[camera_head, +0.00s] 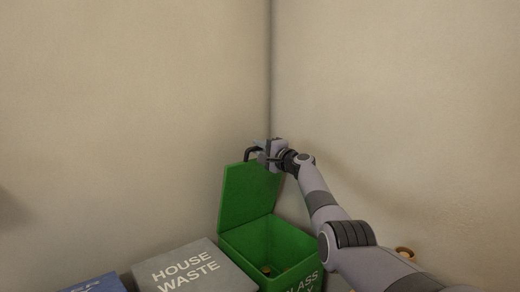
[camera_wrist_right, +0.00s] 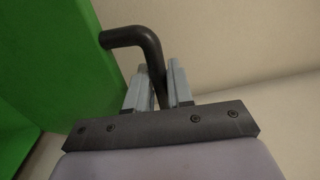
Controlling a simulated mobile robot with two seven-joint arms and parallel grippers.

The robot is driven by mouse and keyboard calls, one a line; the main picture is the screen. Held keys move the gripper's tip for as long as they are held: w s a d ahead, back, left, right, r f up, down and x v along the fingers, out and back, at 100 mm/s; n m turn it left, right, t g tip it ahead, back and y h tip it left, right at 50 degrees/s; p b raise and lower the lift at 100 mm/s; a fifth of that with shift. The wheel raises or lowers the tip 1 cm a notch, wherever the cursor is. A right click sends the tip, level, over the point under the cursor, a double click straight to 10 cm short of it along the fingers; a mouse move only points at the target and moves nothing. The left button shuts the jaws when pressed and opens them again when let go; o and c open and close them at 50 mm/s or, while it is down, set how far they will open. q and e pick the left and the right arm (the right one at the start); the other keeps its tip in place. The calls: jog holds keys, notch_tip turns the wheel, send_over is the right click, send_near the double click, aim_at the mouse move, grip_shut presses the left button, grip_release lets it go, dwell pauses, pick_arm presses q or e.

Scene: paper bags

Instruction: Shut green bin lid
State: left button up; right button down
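The green bin (camera_head: 268,250) stands in the room's corner with its lid (camera_head: 248,195) raised, tilted up near the wall. A few small brownish things lie inside the bin. A dark bent handle (camera_head: 250,153) sticks out at the lid's top edge; it also shows in the right wrist view (camera_wrist_right: 128,36). My right gripper (camera_head: 264,150) is at the top of the lid. In the wrist view its two fingers (camera_wrist_right: 160,88) lie on either side of the handle bar, closed against it. My left gripper is not in view.
A grey bin with a shut lid marked HOUSE WASTE (camera_head: 190,270) stands left of the green bin. Part of a blue lid (camera_head: 98,284) shows farther left. A brownish round object (camera_head: 405,252) is at the right behind my arm. Bare walls close in behind the bins.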

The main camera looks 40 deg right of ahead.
pick_arm(q)
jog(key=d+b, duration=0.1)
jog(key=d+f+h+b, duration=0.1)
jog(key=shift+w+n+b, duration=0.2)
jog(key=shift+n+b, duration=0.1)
jog(key=shift+b, duration=0.05)
pick_arm(e)
jog(key=s+a+f+t, duration=0.1)
jog(key=s+f, duration=0.4)
jog(key=s, duration=0.6)
jog(key=shift+f, duration=0.3)
jog(key=c, duration=1.2)
grip_release()
jog(key=shift+o, duration=0.2)
jog(key=shift+a, duration=0.1)
pick_arm(q)
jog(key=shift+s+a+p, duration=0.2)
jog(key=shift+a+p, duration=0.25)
jog(key=shift+p, duration=0.1)
pick_arm(e)
jog(key=s+f, duration=0.1)
jog(key=s, duration=0.6)
jog(key=shift+a+f, duration=0.15)
jog(key=shift+a, duration=0.2)
